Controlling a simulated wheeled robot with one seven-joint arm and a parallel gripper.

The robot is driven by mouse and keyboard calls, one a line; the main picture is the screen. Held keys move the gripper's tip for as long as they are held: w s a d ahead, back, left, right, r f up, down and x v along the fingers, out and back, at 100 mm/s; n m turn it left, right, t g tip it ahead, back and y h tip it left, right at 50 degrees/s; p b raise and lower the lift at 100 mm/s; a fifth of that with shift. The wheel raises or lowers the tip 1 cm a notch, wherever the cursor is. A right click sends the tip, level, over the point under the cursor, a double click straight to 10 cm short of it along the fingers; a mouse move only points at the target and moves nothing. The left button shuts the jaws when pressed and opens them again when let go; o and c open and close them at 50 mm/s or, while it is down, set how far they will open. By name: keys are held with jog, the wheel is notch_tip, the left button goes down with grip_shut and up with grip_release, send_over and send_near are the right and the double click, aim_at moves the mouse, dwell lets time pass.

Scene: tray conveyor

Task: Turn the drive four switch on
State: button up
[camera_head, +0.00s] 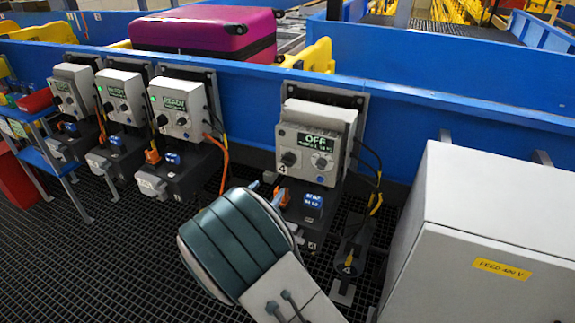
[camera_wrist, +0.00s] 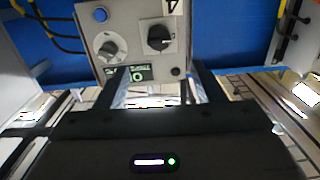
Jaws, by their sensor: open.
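The drive four box (camera_head: 325,115) is a light grey unit on the blue conveyor side, and its display (camera_head: 306,140) reads OFF. Its black rotary switch (camera_head: 289,158) sits at the lower left of the face, above a "4". In the wrist view the box appears upside down, with the black switch (camera_wrist: 158,39) near the top centre and the lit display (camera_wrist: 138,73) below it. The switch lies ahead of the gap, not gripped. In the head view my arm mostly hides the gripper.
Similar drive boxes (camera_head: 179,107) with green displays stand to the left. A grey dial (camera_wrist: 108,48) and a blue button (camera_wrist: 99,14) are beside the switch in the wrist view. A large grey cabinet (camera_head: 480,230) stands right. Orange and yellow cables hang nearby.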

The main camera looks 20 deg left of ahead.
aim_at(286, 165)
jog(key=w, duration=0.9)
jog(key=w+d, duration=0.1)
jog(key=w, duration=0.3)
jog(key=shift+w+f+p, duration=0.15)
jog(key=shift+w+p, duration=0.1)
jog(key=shift+p, duration=0.05)
jog(key=c, duration=1)
